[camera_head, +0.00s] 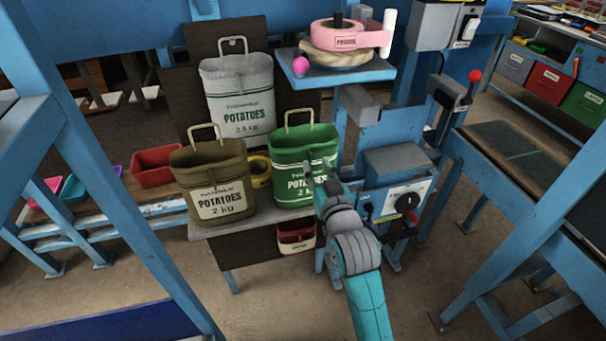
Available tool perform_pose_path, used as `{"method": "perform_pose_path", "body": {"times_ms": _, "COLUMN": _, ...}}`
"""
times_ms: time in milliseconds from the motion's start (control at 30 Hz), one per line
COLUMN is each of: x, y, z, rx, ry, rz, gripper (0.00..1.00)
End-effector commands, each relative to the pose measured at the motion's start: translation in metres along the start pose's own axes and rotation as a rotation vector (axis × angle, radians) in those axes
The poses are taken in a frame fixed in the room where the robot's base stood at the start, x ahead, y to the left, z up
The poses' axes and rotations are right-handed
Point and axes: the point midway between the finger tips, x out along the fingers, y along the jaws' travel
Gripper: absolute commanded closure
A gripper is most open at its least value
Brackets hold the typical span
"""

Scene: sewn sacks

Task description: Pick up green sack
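The green sack (290,154) stands upright on a small wooden table, with a cream loop handle on top and a white "POTATOES" label. My gripper (317,171) is in front of the sack's right side and covers part of its label. The fingers look spread apart with nothing between them. I cannot tell whether they touch the sack. The sack's lower right part is hidden behind my gripper and arm.
An olive sack (210,178) stands left of the green one, and a grey sack (238,92) stands behind. A yellow tape roll (259,170) lies between. The blue machine (393,165) is close on the right. The table's front edge (240,226) is low.

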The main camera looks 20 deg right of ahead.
Motion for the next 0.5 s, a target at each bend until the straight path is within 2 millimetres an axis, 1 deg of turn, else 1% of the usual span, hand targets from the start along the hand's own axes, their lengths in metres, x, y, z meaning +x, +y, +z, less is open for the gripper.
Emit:
{"method": "perform_pose_path", "body": {"times_ms": 167, "x": 0.012, "y": 0.0, "z": 0.002, "rx": 0.0, "ry": -0.001, "rz": 0.0, "gripper": 0.65}}
{"method": "perform_pose_path", "body": {"times_ms": 400, "x": 0.044, "y": 0.0, "z": 0.008, "rx": 0.0, "ry": 0.0, "rz": 0.0, "gripper": 0.65}}
{"method": "perform_pose_path", "body": {"times_ms": 500, "x": 0.053, "y": 0.0, "z": 0.008, "rx": 0.0, "ry": -0.001, "rz": 0.0, "gripper": 0.65}}
